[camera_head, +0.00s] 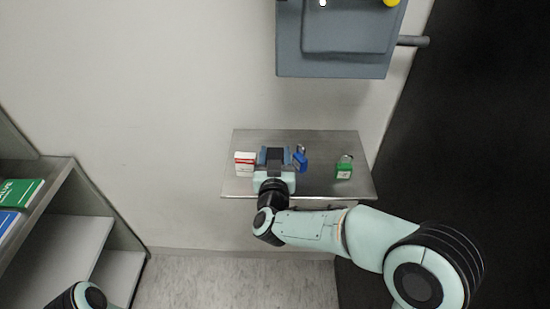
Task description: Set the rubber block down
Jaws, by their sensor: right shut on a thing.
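My right gripper (274,154) is over the small metal shelf (318,186), pointing toward the wall. Its two fingers are closed on a dark block, the rubber block (274,156), which shows only in part between them. I cannot tell whether the block touches the shelf. My left gripper is not in view; only a piece of my left arm shows at the bottom left.
A white and red box (245,162) stands close left of the gripper. A blue padlock (300,157) is close on its right, and a green padlock (344,168) is farther right. A grey wall box (335,62) hangs above. A bookshelf (62,190) stands left.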

